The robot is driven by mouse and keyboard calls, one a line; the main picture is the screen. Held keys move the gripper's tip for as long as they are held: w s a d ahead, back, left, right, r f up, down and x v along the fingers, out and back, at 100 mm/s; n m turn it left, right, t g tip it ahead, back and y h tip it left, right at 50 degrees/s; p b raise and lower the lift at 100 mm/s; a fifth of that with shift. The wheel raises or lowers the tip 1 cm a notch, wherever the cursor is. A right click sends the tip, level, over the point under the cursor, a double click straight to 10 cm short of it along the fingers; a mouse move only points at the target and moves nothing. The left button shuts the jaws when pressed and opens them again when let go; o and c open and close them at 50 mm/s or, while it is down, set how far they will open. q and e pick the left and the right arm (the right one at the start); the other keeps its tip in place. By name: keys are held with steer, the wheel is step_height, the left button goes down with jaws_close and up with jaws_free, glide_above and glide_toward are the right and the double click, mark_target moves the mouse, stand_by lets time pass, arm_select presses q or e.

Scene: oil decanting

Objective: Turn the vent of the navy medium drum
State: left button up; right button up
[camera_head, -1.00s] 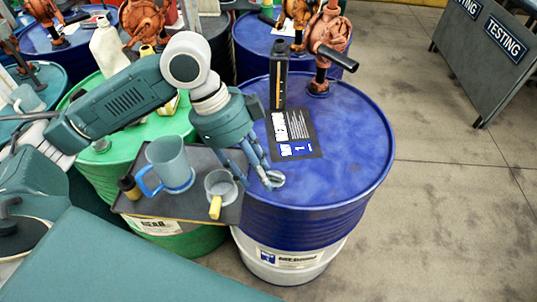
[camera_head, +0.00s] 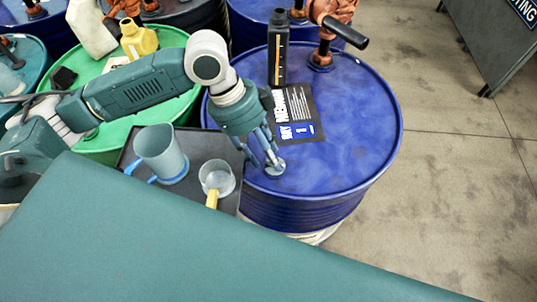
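The navy medium drum (camera_head: 345,150) stands right of centre with its blue top facing up. Its vent (camera_head: 275,168) is a small round metal fitting near the front left edge of the top. My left gripper (camera_head: 267,158) points down at the vent, with its fingertips right at the fitting. The fingers partly cover the vent, and I cannot tell whether they are closed on it. My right gripper is not in view.
A dark tray (camera_head: 228,204) beside the drum holds a grey jug (camera_head: 160,150) and a clear cup (camera_head: 217,178). A black bottle (camera_head: 278,55), a label sheet (camera_head: 296,112) and an orange pump (camera_head: 322,55) are on the drum top.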

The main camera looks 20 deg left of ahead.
arm_select(q)
steer(key=shift+x, duration=0.85)
steer(key=shift+c, duration=0.7)
steer(key=shift+r, duration=0.1)
jaws_close()
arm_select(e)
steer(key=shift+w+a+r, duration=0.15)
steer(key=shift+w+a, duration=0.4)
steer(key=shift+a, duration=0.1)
